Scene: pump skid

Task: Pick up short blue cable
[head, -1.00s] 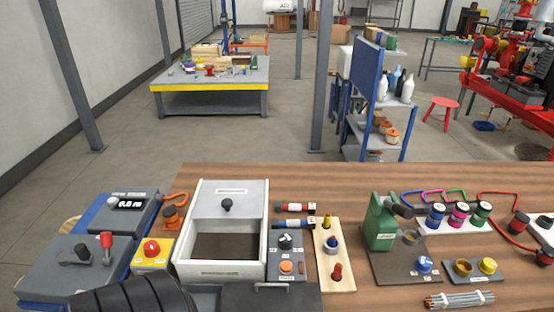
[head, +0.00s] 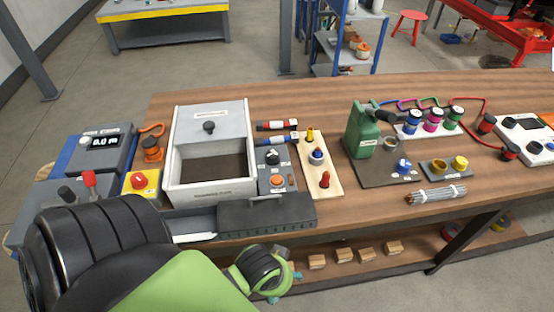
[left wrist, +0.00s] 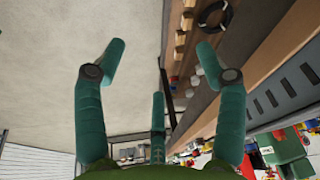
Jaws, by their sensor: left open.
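The short blue cable (head: 277,140) appears to be the small blue piece with dark ends and a pale label. It lies on the wooden bench right of the white box, just below a similar red piece (head: 277,125). My left gripper (head: 287,287) is low in front of the bench edge, well below and apart from the blue piece. In the left wrist view its teal fingers (left wrist: 160,50) are spread wide with nothing between them. I cannot make out the blue cable in that view. My right gripper is not in view.
The white box (head: 210,194), a grey switch block (head: 277,178) and a wooden peg board (head: 322,180) surround the blue piece closely. A dark grey tray (head: 265,212) lies along the front edge. Wood blocks (head: 341,255) sit on the shelf below.

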